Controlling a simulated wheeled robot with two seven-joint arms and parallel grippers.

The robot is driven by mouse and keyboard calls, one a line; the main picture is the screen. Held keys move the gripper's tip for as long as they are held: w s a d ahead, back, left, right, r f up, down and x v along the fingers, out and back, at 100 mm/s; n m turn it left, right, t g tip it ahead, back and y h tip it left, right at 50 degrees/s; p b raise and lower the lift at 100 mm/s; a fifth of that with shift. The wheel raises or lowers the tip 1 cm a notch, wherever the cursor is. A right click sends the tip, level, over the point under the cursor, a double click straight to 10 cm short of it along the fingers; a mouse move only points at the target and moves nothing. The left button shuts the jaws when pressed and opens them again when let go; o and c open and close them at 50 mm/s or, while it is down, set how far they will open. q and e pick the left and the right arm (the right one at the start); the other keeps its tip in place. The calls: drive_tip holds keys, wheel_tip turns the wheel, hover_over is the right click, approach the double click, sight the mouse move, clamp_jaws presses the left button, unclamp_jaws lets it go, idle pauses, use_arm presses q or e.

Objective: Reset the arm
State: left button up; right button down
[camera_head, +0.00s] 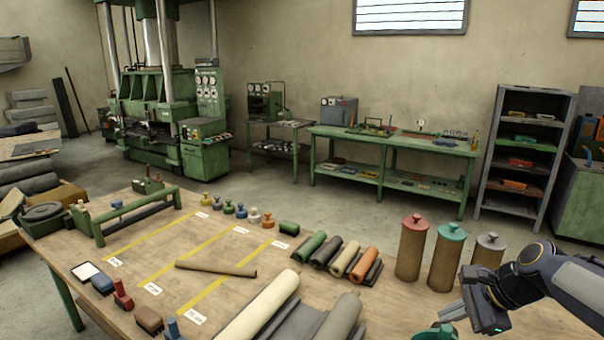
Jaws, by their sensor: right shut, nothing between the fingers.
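My right gripper (448,313) is at the lower right of the head view, on the arm coming in from the right edge. It is shut with nothing in it, above the right part of the wooden workbench (235,222). It is near the front of three brown canisters, whose lids are red (415,222), teal (451,231) and grey (491,240). It looks apart from them. A green round thing (430,333) at the bottom edge is partly cut off below the gripper. My left gripper is not in view.
Thick cream (262,308) and grey (340,318) rolls lie at the front. Small coloured rolls (333,257) lie behind them. A thin brown roll (215,268) lies across yellow strips. Weights, stamps and a green frame (135,212) stand left. Shelves and green machines are farther back.

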drive_tip(key=s+a+f+n, duration=0.2)
drive_tip(key=s+n, duration=0.3)
drive_tip(key=s, duration=0.3)
drive_tip(key=s+a+f+n+b, duration=0.1)
drive_tip(key=s+a+n, duration=0.3)
drive_tip(key=s, duration=0.4)
drive_tip(key=s+a+f+n+h+b, duration=0.1)
drive_tip(key=s+a+f+n, duration=0.2)
drive_tip(key=s+n, duration=0.4)
drive_tip(key=shift+s+f+t, duration=0.35)
drive_tip(key=shift+s+t, duration=0.05)
drive_tip(key=shift+s, duration=0.05)
drive_tip(key=c, duration=2.1)
unclamp_jaws()
